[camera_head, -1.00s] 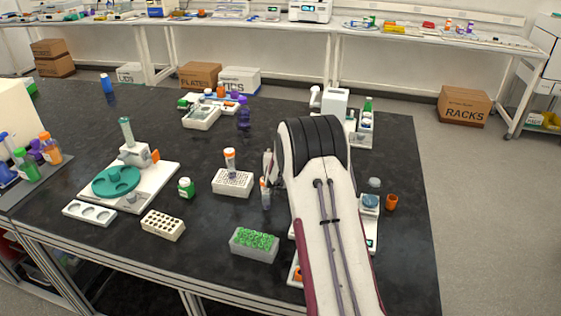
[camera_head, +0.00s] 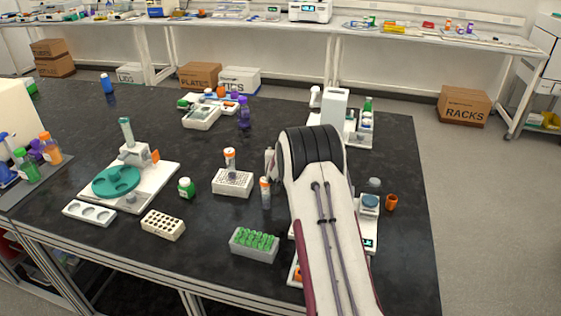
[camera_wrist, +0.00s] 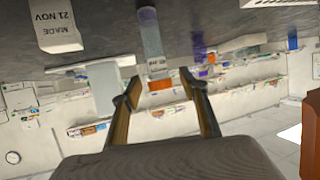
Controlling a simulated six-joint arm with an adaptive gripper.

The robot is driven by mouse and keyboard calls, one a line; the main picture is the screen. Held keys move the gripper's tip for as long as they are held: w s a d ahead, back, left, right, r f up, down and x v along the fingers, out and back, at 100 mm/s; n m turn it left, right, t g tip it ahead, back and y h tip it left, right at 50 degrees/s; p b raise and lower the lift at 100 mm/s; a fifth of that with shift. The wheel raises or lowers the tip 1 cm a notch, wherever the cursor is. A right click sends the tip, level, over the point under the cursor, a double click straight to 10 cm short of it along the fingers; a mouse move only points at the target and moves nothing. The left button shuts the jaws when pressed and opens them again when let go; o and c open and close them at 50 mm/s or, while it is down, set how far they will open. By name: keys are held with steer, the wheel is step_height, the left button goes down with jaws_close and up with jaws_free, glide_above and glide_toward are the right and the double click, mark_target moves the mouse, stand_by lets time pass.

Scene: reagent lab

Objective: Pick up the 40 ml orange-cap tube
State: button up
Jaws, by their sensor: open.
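One orange-cap tube (camera_head: 265,193) stands upright on the dark bench, just left of my arm in the head view. That cap appears between the fingertips of my gripper (camera_wrist: 158,82), which is open and empty. I cannot tell the gap in depth. The head view mostly hides my gripper behind the arm.
A white box marked 21 NOV (camera_wrist: 56,28) stands beside the tube in the wrist view. A purple tube (camera_head: 243,113) is farther back.

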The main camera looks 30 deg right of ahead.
steer(key=c, duration=0.9)
steer(key=shift+o, duration=0.2)
steer(key=shift+r, duration=0.1)
steer(key=r+v, duration=0.1)
steer(key=v, duration=1.5)
steer(key=shift+w+r, duration=0.35)
steer(key=shift+w, duration=0.05)
